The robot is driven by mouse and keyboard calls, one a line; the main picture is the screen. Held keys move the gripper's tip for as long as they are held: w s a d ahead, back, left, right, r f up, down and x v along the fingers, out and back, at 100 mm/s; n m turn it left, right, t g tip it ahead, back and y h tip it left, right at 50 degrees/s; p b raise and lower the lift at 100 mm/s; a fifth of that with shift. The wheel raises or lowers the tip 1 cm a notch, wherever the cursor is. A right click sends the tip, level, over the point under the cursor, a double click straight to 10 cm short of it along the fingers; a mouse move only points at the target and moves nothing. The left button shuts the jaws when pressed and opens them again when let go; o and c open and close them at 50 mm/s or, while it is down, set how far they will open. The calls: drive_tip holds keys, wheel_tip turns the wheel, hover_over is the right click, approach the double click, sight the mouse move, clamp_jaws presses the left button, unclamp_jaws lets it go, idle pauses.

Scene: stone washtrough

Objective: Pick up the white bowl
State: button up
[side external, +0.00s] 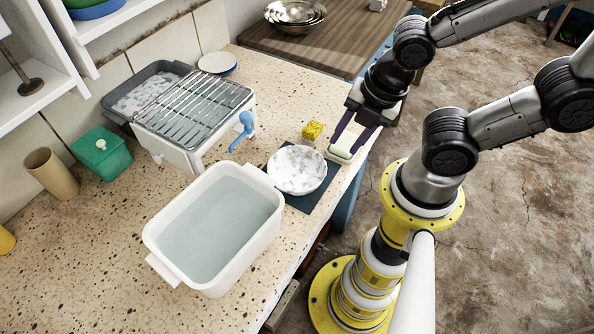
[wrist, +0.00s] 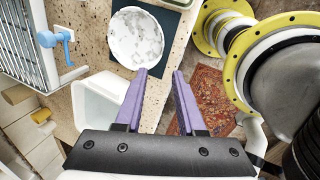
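The white bowl (side external: 297,169) has grey mottled marks and sits upright on a dark mat (side external: 322,192) near the counter's front edge, beside the water basin. It also shows at the top of the wrist view (wrist: 136,39), just beyond my fingertips. My gripper (side external: 350,148) has two purple fingers, spread apart with nothing held between them. In the side view it hangs to the right of the bowl, apart from it. In the wrist view my gripper (wrist: 159,72) points toward the bowl's lower right side, and the bowl's rim is fully visible.
A white basin of water (side external: 214,225) stands left of the bowl. A yellow sponge (side external: 312,130) and a pale soap block (side external: 345,146) lie close behind and right of it.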

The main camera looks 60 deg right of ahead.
hover_over(324, 183)
drive_tip(key=s, duration=0.1)
drive_tip(key=f, duration=0.8)
drive_tip(key=shift+s+a+f, duration=0.1)
drive_tip(key=shift+s+a, duration=0.05)
drive_tip(key=shift+a, duration=0.05)
drive_tip(key=x, duration=0.3)
drive_tip(key=shift+s+d+f, duration=0.1)
drive_tip(key=shift+d+f, duration=0.1)
drive_tip(key=shift+d, duration=0.05)
drive_tip(key=shift+x, duration=0.85)
clamp_jaws()
